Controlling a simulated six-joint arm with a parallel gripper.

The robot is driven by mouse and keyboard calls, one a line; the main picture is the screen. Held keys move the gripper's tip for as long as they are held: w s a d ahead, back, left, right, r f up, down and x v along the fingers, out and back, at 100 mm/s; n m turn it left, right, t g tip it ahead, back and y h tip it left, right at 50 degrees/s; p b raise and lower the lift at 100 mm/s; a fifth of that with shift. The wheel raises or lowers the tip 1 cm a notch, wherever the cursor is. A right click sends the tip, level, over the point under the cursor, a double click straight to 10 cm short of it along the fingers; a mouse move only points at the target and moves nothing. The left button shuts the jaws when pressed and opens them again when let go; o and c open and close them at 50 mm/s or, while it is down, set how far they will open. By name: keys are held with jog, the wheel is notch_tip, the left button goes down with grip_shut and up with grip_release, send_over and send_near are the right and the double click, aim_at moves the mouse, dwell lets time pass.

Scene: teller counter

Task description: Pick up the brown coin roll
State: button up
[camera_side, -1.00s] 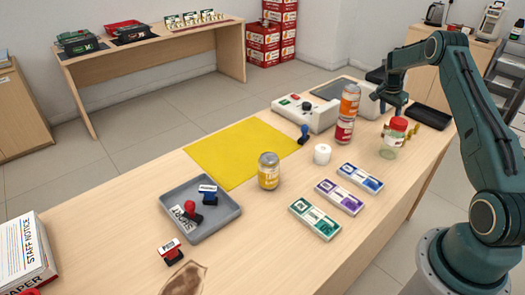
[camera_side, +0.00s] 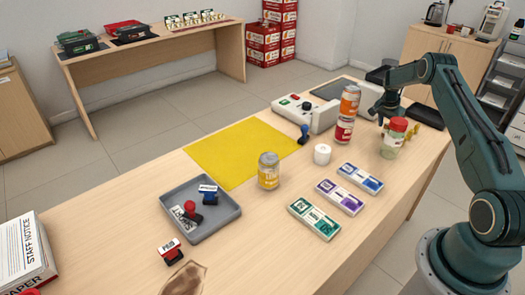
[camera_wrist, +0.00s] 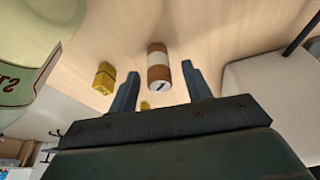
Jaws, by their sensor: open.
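The brown coin roll (camera_wrist: 158,66), a short cylinder with brown bands and a white band, shows in the wrist view on the wooden counter. It appears between and just beyond the two fingertips of my gripper (camera_wrist: 160,73). The fingers are apart, with a visible gap on each side of the roll, and hold nothing. In the side view my gripper (camera_side: 380,117) is low over the far right of the counter, behind the jar with the red lid (camera_side: 393,139). I cannot make out the brown roll in the side view.
A yellow block-like object (camera_wrist: 104,78) lies left of the fingers in the wrist view. Stacked cans (camera_side: 346,115) and a pale counter machine (camera_side: 306,112) stand near my gripper. A white cylinder (camera_side: 322,154), banknote bundles (camera_side: 339,197) and a grey tray (camera_side: 218,222) lie nearer.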

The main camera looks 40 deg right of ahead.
jog(key=shift+x, duration=0.85)
jog(key=shift+c, duration=0.4)
grip_shut()
